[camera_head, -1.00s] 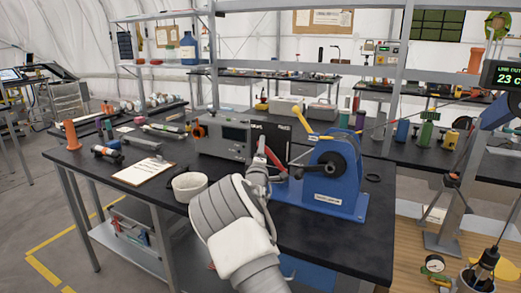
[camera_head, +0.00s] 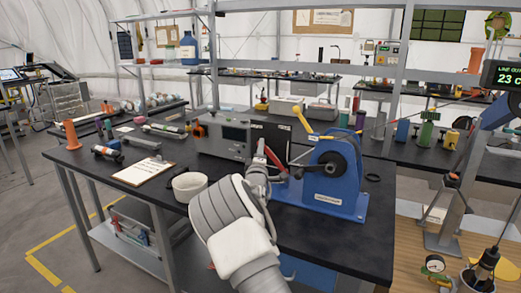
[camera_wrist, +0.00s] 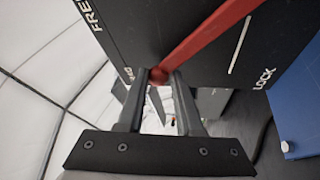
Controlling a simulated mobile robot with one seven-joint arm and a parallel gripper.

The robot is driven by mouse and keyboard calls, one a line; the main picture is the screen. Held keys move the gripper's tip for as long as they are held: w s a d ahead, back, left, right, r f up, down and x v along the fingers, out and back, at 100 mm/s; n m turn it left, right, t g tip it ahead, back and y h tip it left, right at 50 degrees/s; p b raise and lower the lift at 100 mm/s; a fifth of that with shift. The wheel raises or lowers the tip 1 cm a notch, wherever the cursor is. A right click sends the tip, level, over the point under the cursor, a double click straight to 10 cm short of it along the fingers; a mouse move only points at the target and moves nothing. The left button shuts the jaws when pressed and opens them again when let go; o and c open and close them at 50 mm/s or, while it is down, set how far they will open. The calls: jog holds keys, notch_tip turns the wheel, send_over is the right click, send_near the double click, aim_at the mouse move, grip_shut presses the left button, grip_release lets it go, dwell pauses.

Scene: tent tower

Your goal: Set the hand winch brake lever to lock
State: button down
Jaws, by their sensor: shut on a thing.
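The blue hand winch (camera_head: 345,200) stands on the dark bench, right of centre in the head view. Its red brake lever (camera_head: 273,158) lies across a black plate, and in the wrist view the lever (camera_wrist: 205,42) slants down to a rounded end. The plate (camera_wrist: 130,35) reads FREE at left and LOCK at right. A third, partly hidden label lies by the lever's end. My gripper (camera_wrist: 158,76) is shut on that end, which sits at that middle label, away from LOCK. The fingertips are small and partly hidden in the head view.
A grey instrument box (camera_head: 222,138) stands behind my gripper. A white tape roll (camera_head: 189,185) and a clipboard (camera_head: 143,172) lie to the left.

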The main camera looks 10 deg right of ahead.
dwell(0.8)
jog(key=f+n, duration=0.1)
jog(key=w+a+f+n+g+y+b, duration=0.1)
jog(key=n, duration=0.1)
jog(key=a+f+n, duration=0.1)
jog(key=shift+w+f+n, duration=0.25)
jog(key=shift+n, duration=0.15)
jog(key=f+n, duration=0.1)
jog(key=n+g+b, duration=0.1)
jog(key=f+y, duration=0.1)
jog(key=shift+w+a+f+n+g, duration=0.25)
jog(key=shift+a+f+n+g, duration=0.05)
jog(key=shift+f+n, duration=0.1)
jog(key=shift+f+n+g+b, duration=0.4)
jog(key=shift+f+n, duration=0.2)
jog(key=shift+f, duration=0.1)
jog(key=c, duration=0.6)
grip_release()
jog(key=shift+c, duration=0.2)
jog(key=shift+f, duration=0.15)
